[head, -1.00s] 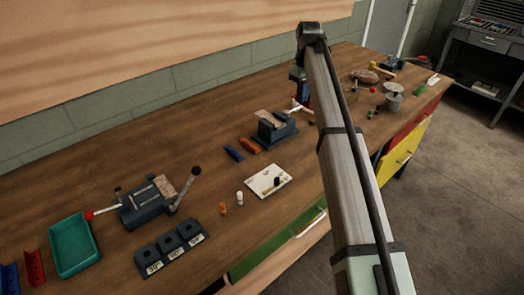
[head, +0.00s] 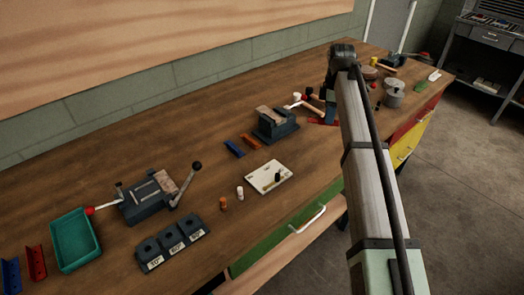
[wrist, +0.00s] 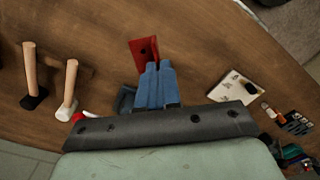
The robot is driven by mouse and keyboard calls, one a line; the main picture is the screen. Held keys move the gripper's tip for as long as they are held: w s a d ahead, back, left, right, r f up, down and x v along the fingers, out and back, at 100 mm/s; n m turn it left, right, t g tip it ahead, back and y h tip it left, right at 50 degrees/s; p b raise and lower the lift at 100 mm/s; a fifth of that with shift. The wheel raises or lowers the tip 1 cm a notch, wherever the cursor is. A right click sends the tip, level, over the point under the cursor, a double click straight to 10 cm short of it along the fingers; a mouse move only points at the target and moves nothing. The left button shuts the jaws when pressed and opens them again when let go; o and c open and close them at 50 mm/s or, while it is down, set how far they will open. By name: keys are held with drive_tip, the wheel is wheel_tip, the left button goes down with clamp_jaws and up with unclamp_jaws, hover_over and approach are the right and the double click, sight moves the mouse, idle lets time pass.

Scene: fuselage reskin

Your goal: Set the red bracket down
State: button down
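The red bracket (wrist: 145,50) is at the tips of my gripper's blue fingers (wrist: 158,72) in the wrist view. The fingers are close together with the bracket's lower part between them; its upper plate, with a hole, stands out beyond them. In the head view the red bracket (head: 320,121) shows low at the bench top, right of the middle vise, beside my gripper (head: 330,114). I cannot tell whether it touches the wood. The fingertips are small and partly hidden in the head view.
The middle vise (head: 275,124) is close on the left. Two hammers (wrist: 69,90) lie nearby. A white board (head: 269,177), blue and orange brackets (head: 249,142), and a metal can (head: 394,93) are around. Another red bracket-like piece (head: 35,264) lies far left.

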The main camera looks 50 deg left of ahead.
drive_tip(key=n, duration=1)
drive_tip(key=shift+f, duration=5.05)
drive_tip(key=shift+f, duration=0.1)
drive_tip(key=c, duration=1.8)
unclamp_jaws()
drive_tip(key=o, duration=0.5)
drive_tip(key=shift+c, duration=0.2)
wheel_tip(320, 180, up, 12)
drive_tip(key=shift+r, duration=0.1)
